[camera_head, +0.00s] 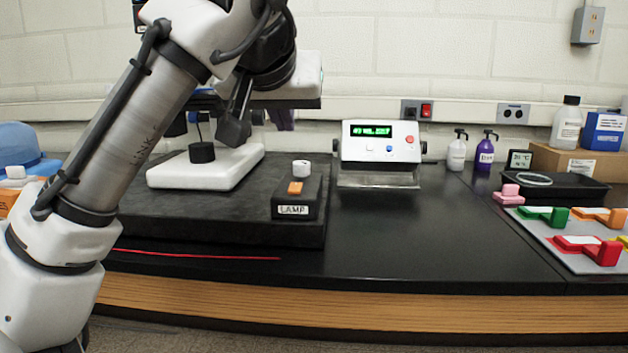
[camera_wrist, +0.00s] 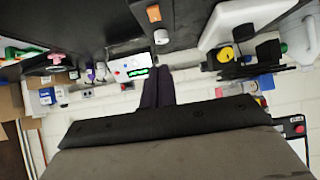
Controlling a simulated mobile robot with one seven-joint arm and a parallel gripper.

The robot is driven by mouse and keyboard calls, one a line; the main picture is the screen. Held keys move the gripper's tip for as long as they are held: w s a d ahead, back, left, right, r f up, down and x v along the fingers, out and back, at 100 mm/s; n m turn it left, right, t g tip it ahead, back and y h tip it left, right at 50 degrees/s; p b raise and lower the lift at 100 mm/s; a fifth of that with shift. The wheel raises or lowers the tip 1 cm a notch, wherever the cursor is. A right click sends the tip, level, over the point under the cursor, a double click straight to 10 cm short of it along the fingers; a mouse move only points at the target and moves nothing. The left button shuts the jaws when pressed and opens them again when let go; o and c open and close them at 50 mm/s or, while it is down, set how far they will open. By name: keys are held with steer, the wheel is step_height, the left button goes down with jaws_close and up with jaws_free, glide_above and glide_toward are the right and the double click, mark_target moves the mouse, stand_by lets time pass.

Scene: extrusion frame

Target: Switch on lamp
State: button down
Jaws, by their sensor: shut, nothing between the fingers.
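The lamp switch box (camera_head: 313,194) is a black block with a white LAMP label on its front, standing on a dark slab. On its top are an orange rocker switch (camera_head: 295,188) and a white round knob (camera_head: 301,168). In the wrist view the orange switch (camera_wrist: 154,13) and the box (camera_wrist: 160,25) show at the top edge. My gripper (camera_head: 284,125) hangs above and apart from the box, with dark fingers pointing down. In the wrist view its fingers (camera_wrist: 158,72) lie together, empty. I cannot tell whether the lamp is lit.
A white instrument base (camera_head: 195,176) stands left of the box, partly behind my arm. A white device with a green display (camera_head: 371,131) stands to the right. Bottles (camera_head: 457,153) and a tray with coloured handles (camera_head: 572,248) are farther right. The bench between is clear.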

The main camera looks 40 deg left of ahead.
steer(key=shift+f, duration=0.15)
glide_above(294, 188)
steer(key=f, duration=0.6)
steer(key=shift+s+d+f, duration=0.1)
steer(key=shift+s+f, duration=0.15)
step_height(294, 188, down, 2)
steer(key=shift+f+b, duration=0.15)
steer(key=shift+b, duration=0.25)
steer(key=shift+w+f, duration=0.15)
steer(key=shift+f, duration=0.45)
steer(key=shift+r+p, duration=0.1)
steer(key=shift+p, duration=0.45)
steer(key=shift+w+f+g, duration=0.1)
steer(key=shift+f+g, duration=0.2)
steer(key=shift+f, duration=0.05)
steer(key=shift+r, duration=0.1)
